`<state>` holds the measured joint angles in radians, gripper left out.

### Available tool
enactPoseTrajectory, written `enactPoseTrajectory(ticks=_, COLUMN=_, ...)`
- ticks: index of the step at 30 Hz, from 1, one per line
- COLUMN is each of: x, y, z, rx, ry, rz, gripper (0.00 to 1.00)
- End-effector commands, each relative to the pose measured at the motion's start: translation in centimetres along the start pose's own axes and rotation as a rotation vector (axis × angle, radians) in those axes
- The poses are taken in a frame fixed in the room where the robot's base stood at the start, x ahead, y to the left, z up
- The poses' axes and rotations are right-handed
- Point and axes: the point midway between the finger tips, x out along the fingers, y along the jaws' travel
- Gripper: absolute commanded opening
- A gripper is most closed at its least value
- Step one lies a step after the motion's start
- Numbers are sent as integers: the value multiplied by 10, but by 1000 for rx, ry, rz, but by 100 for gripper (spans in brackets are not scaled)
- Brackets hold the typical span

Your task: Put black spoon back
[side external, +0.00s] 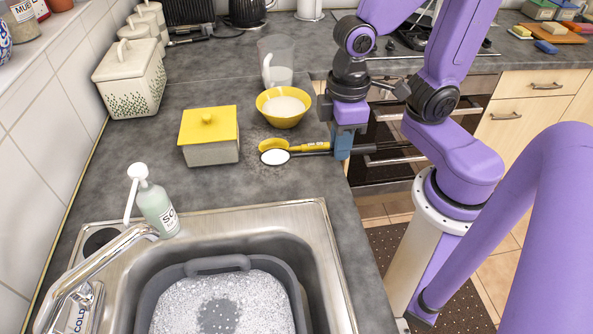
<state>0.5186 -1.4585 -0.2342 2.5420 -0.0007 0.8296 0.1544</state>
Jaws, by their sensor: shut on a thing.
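The black spoon shows its oval bowl (275,157), which has a dark rim and a pale white inside, at the left. Its dark handle runs right to my gripper (341,148). A dark handle end (364,149) sticks out on the gripper's far right side, past the counter edge. My gripper is shut on the handle, low near the right edge of the worktop. Its fingertips are partly hidden. A yellow spoon (273,144) is right beside the black one, its handle also pointing toward the gripper. I cannot tell whether the black spoon's bowl touches the worktop.
A yellow bowl (284,106) and a clear jug (279,74) stand behind the spoons. A yellow-lidded box (208,136) is to their left. The sink (318,240) holds a grey tub (294,283) of suds in front, with a soap bottle (158,208) beside it.

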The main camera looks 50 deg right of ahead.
Motion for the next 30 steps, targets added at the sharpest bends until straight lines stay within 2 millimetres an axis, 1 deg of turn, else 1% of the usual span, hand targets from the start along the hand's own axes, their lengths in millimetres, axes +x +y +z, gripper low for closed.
enactPoseTrajectory(ticks=6, x=14, y=14, z=-26, rx=4, ry=-5, rz=1, gripper=0)
enactPoseTrajectory(ticks=8, x=19, y=18, z=-32, rx=3, ry=-7, rz=0, gripper=0)
enactPoseTrajectory(ticks=15, x=46, y=27, z=-52, rx=2, ry=-6, rz=0, gripper=0)
enactPoseTrajectory(ticks=21, x=63, y=33, z=-65, rx=1, ry=-3, rz=0, gripper=0)
enactPoseTrajectory(ticks=30, x=76, y=38, z=-74, rx=1, ry=-3, rz=0, gripper=0)
